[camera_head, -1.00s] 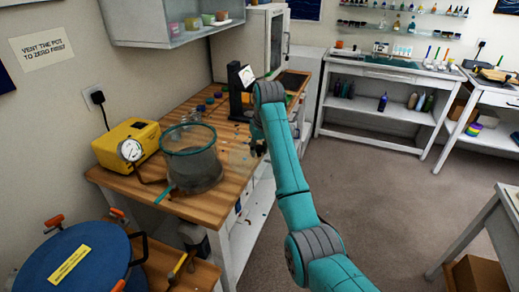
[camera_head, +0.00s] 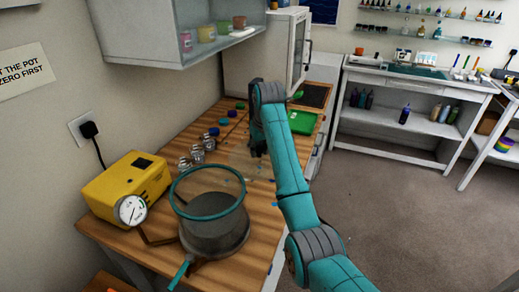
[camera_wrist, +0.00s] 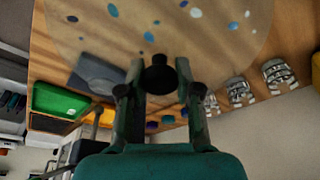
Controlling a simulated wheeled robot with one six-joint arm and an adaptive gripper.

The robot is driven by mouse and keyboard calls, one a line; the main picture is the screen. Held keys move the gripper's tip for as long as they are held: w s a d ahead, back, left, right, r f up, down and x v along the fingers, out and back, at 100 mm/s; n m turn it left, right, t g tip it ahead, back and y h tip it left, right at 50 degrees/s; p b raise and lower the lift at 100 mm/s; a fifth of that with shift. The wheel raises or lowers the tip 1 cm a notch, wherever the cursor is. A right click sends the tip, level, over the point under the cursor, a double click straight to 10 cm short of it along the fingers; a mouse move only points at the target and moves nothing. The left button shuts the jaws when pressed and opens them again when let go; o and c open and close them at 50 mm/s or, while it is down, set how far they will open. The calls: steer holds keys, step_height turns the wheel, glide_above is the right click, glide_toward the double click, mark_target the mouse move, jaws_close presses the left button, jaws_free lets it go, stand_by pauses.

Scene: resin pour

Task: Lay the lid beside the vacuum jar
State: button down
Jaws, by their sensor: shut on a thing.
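The vacuum jar (camera_head: 222,238) stands on the wooden bench in the head view. It is a clear pot with a teal rim and a grey lower part, and its top is open. My gripper (camera_head: 258,150) is beyond the jar and a little right of it. In the wrist view my gripper (camera_wrist: 160,92) is shut on the black knob of the lid (camera_wrist: 215,55), a clear round disc. The lid shows only faintly in the head view (camera_head: 240,162), close to the bench top; whether it touches the wood is unclear.
A yellow pump (camera_head: 125,185) with a gauge stands left of the jar. A green tray (camera_head: 301,122) lies right of my arm. Blue and white specks (camera_wrist: 148,37) show through the lid.

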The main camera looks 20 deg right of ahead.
steer(key=shift+f, duration=3.35)
steer(key=shift+f, duration=0.4)
steer(key=c, duration=0.7)
jaws_free()
steer(key=shift+f, duration=0.1)
steer(key=shift+r, duration=4.05)
